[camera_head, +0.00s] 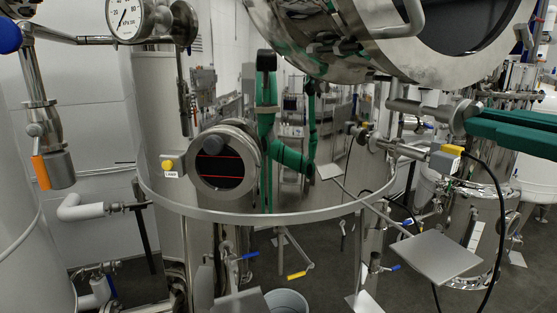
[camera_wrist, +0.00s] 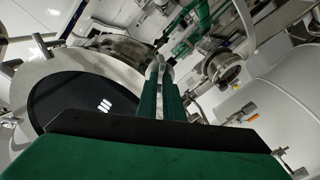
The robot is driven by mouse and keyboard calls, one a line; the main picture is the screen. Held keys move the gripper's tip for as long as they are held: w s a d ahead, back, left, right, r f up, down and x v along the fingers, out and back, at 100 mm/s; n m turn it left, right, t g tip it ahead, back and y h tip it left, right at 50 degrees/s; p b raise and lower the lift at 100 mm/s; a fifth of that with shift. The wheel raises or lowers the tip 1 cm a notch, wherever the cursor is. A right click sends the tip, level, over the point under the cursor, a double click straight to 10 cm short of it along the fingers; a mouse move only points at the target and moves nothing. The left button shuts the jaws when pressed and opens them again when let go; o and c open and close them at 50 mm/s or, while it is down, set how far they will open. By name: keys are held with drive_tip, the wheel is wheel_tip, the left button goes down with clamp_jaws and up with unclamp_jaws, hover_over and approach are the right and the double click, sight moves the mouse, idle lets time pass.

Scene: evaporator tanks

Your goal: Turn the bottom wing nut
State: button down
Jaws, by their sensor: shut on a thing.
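My gripper (camera_head: 470,121) reaches in from the right edge of the head view with its green fingers. In the wrist view, the two green fingers of my gripper (camera_wrist: 160,80) lie close together and are shut on a small metal wing nut (camera_wrist: 154,69). The wing nut (camera_head: 462,112) also shows in the head view as a metal piece at the fingertips, partly covered by them. The round steel hatch (camera_head: 335,50) with a dark window is at the top of the head view. It also shows left of the fingers in the wrist view (camera_wrist: 50,65).
A horizontal pipe fitting with a yellow-topped sensor (camera_head: 447,156) is just below my fingers. A flat metal plate (camera_head: 437,257) is lower right. A steel ring rail (camera_head: 230,215) crosses the middle. A round sight glass (camera_head: 222,165) and a gauge (camera_head: 127,18) are to the left.

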drive_tip(key=shift+n, duration=1.2)
drive_tip(key=shift+n, duration=1.1)
drive_tip(key=shift+n, duration=1.2)
